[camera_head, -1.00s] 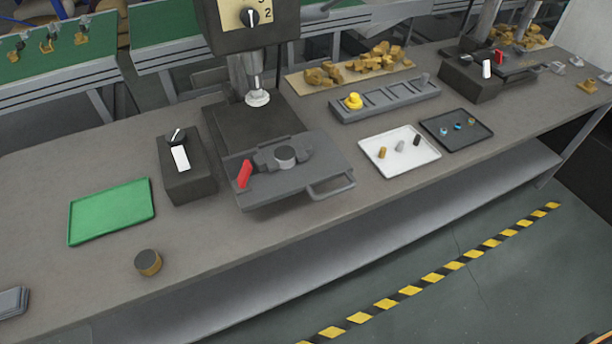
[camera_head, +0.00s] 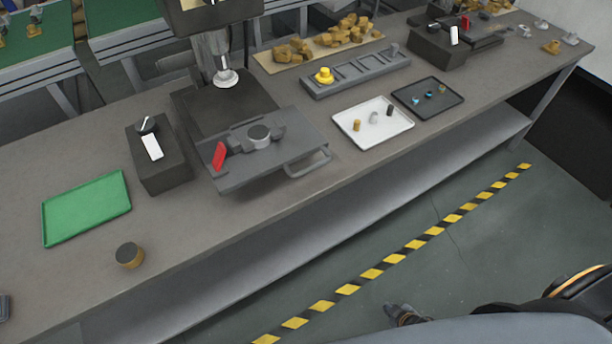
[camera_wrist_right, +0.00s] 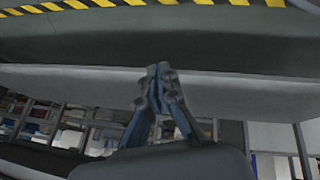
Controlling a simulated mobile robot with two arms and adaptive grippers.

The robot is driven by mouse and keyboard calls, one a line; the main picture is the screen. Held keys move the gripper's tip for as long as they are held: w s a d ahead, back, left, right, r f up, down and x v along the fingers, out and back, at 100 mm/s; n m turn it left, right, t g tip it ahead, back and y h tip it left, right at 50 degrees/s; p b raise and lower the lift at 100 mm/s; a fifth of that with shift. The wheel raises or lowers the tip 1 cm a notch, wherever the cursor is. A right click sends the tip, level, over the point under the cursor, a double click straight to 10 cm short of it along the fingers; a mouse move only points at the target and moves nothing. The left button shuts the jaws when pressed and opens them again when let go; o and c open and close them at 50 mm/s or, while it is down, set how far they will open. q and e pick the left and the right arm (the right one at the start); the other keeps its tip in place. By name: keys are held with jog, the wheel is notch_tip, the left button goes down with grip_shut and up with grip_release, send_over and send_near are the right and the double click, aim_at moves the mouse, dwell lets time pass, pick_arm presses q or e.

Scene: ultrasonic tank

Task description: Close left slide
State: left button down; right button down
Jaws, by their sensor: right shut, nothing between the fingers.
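The left slide (camera_head: 290,152) is a grey plate with a loop handle (camera_head: 308,164) at its front right, sticking out at the front of the press base (camera_head: 215,108). A red lever (camera_head: 219,155) and a round grey piece (camera_head: 259,136) sit on top of it. My right gripper (camera_head: 405,314) is low over the floor, well in front of the bench and away from the slide. In the right wrist view its fingers (camera_wrist_right: 160,75) are together and empty.
A dark box with a white switch (camera_head: 152,147) stands left of the slide. A green tray (camera_head: 86,208) and a round brass-sided piece (camera_head: 129,255) lie further left. White (camera_head: 345,124) and black (camera_head: 455,101) trays lie to the right. The striped floor before the bench (camera_head: 320,306) is open.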

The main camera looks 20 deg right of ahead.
jog(key=w+d+r+n+t+y, duration=0.1)
jog(key=w+r+n+t+y, duration=0.3)
jog(key=w+r, duration=0.65)
jog(key=w+d+r+n+t+y, duration=0.15)
jog(key=w+r+n, duration=0.35)
jog(key=w+r, duration=0.55)
jog(key=s+a+r+n+g+y, duration=0.2)
jog(key=a+r+n+y, duration=0.4)
jog(key=r, duration=0.5)
jog(key=s+a+r+n+g+y, duration=0.25)
jog(key=a+r+n, duration=0.25)
jog(key=r+n, duration=0.45)
jog(key=w+a+m+p, duration=0.1)
jog(key=w+a+p, duration=0.3)
jog(key=w+a, duration=0.5)
jog(key=shift+w+a+f+t+y, duration=0.2)
jog(key=shift+a+t+y, duration=0.1)
jog(key=shift+a, duration=0.3)
jog(key=shift+m, duration=0.25)
